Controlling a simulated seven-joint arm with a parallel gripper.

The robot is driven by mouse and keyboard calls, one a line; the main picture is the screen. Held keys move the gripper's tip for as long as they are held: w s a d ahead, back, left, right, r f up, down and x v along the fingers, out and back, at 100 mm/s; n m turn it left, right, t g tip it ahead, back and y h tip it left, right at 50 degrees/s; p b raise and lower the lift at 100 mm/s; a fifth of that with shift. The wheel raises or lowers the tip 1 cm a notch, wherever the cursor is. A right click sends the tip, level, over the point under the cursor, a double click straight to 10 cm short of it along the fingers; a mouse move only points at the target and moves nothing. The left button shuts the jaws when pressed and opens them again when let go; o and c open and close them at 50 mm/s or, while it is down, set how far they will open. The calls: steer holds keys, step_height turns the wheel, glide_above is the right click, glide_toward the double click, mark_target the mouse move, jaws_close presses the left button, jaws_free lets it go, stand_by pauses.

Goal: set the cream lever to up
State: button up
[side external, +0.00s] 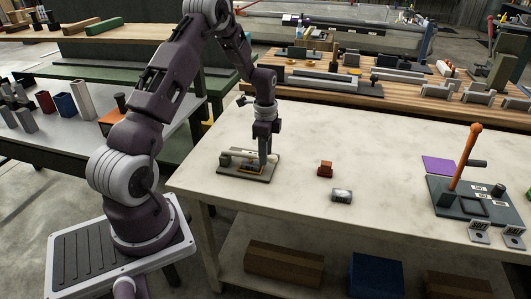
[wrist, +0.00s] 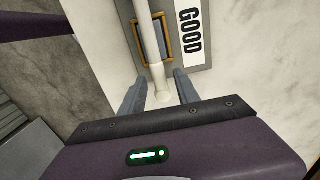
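The cream lever (wrist: 150,45) is a pale rod that runs down the wrist view, its near end between my fingers. In the side view the lever (side external: 236,154) lies low, close to level, over a grey base plate (side external: 262,177) on the table. My gripper (wrist: 161,85) is open, with one finger on each side of the lever's end and a small gap visible at the right finger. In the side view my gripper (side external: 263,161) points down at the plate's right part and hides some of it. A yellow-framed dark window (wrist: 167,36) and a "GOOD" label (wrist: 190,30) are beside the lever.
A small red block (side external: 325,169) and a grey-white block (side external: 342,195) lie to the right on the pale table (side external: 285,215). Farther right are a dark panel with an orange lever (side external: 466,160) and a purple sheet (side external: 438,165).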

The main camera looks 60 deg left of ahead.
steer(key=shift+f, duration=0.2)
jaws_close()
steer(key=shift+r, duration=0.1)
stand_by(1.2)
